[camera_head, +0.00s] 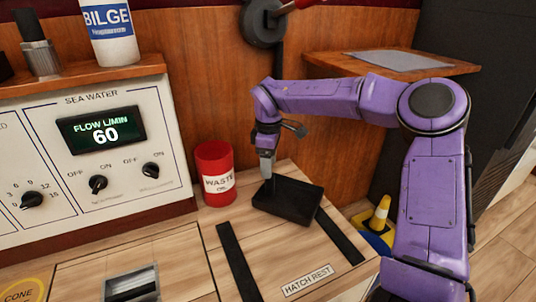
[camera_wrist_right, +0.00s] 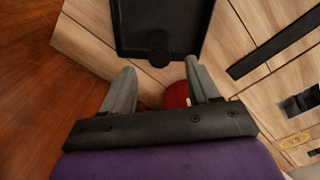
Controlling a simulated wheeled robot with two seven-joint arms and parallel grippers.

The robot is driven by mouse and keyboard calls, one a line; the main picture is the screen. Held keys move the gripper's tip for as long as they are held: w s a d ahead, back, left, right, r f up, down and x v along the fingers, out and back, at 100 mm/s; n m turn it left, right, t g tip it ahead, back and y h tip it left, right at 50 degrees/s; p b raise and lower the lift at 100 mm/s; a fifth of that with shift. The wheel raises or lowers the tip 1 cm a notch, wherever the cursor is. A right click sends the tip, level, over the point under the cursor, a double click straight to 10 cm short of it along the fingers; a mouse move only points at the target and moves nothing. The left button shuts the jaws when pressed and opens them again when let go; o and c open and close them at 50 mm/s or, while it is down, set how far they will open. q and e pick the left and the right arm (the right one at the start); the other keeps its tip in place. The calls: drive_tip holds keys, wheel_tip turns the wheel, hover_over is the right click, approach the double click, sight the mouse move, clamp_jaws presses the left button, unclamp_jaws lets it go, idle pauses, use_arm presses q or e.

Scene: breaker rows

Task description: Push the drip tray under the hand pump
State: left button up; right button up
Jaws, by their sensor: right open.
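The drip tray (camera_head: 290,203) is a shallow black rectangular tray on the light wood counter. In the wrist view the tray (camera_wrist_right: 185,38) fills the top middle, with a dark round knob-like piece (camera_wrist_right: 158,46) at its near edge. My right gripper (camera_head: 267,170) is above the tray's far left edge, fingers pointing down. In the wrist view the right gripper (camera_wrist_right: 160,75) is open, with a gap between its fingers. The hand pump (camera_head: 262,24) is a dark round body on the wooden wall with a red handle; my arm partly hides what hangs below it. My left gripper is out of view.
A red waste oil can (camera_head: 214,175) stands left of the tray; part of it shows between my fingers in the wrist view. Black strips (camera_head: 238,262) and a "HATCH REST" label (camera_head: 307,280) lie on the counter. A yellow cone (camera_head: 379,214) stands right, beyond the counter edge.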

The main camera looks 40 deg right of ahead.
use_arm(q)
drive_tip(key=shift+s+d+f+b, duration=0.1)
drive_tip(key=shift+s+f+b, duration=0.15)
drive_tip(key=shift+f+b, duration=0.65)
use_arm(e)
wheel_tip(320, 180, down, 5)
drive_tip(key=shift+f, duration=0.1)
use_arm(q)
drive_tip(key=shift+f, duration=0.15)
